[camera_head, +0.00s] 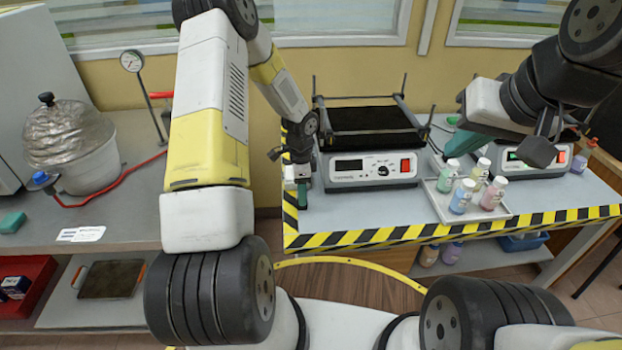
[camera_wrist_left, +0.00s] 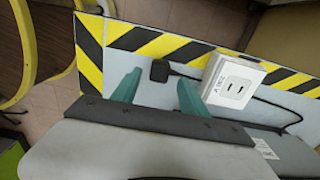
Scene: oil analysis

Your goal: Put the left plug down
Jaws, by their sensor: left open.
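The left plug (camera_wrist_left: 160,70) is small and black, with a black cable running from it, and lies on the grey table top beside a white power socket (camera_wrist_left: 230,85), out of its slots. My left gripper (camera_wrist_left: 157,92) is open, its two green fingers apart on either side of the plug and not visibly touching it. In the head view my left gripper (camera_head: 302,192) hangs at the left front end of the table; the plug cannot be made out there. My right gripper (camera_head: 463,143) is over the right side of the table, its jaws partly hidden.
A heating device (camera_head: 368,165) with a black top stands right of my left gripper. A white tray (camera_head: 443,205) holds several coloured bottles. A second device (camera_head: 540,165) is at the right. Black-yellow tape (camera_head: 400,232) marks the table edge. A silver-topped vessel (camera_head: 70,140) stands left.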

